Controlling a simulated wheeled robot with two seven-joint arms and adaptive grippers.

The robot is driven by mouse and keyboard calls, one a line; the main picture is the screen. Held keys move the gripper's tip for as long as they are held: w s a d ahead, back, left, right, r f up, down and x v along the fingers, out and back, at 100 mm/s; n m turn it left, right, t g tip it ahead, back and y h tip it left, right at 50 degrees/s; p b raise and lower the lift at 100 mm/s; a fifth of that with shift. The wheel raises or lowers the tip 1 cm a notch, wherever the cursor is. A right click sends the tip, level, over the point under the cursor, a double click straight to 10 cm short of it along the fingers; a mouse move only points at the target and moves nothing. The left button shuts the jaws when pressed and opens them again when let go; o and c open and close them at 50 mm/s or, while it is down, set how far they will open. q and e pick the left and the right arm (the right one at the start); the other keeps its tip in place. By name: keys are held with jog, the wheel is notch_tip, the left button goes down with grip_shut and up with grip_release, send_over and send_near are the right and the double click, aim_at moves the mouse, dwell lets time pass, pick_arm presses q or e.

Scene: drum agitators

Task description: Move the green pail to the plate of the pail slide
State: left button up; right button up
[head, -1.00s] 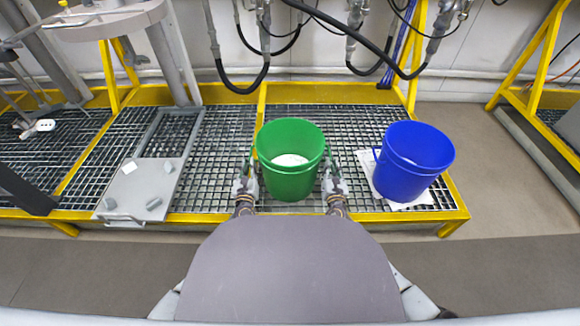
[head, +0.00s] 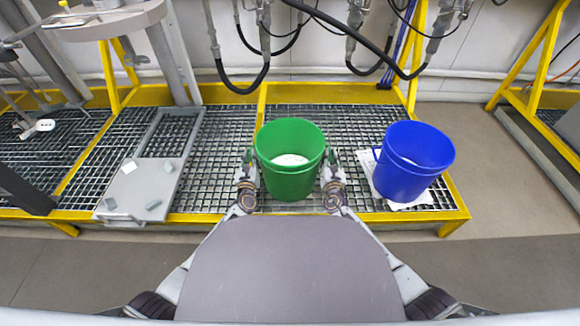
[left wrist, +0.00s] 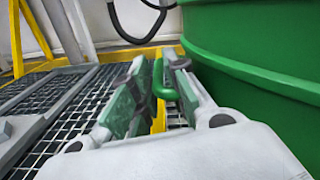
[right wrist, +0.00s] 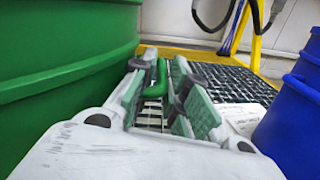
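The green pail (head: 290,185) stands upright on the grating in the middle of the head view. It has a green handle on each side and something white inside. My left gripper (head: 249,160) is at its left side, open, with one green handle (left wrist: 159,84) between its fingers in the left wrist view. My right gripper (head: 331,160) is at its right side, open, with the other handle (right wrist: 156,78) between its fingers in the right wrist view.
A blue pail (head: 412,165) stands on a white sheet (head: 420,201) close to my right gripper. A yellow frame (head: 264,103) edges the grating. Hoses (head: 265,75) hang at the back. The grating between plate and green pail is clear.

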pick_arm(q)
grip_shut()
pick_arm(e)
grip_shut()
pick_arm(q)
jog(key=shift+w+r, duration=0.1)
jog(key=shift+r, duration=0.1)
pick_arm(e)
jog(key=shift+r, duration=0.15)
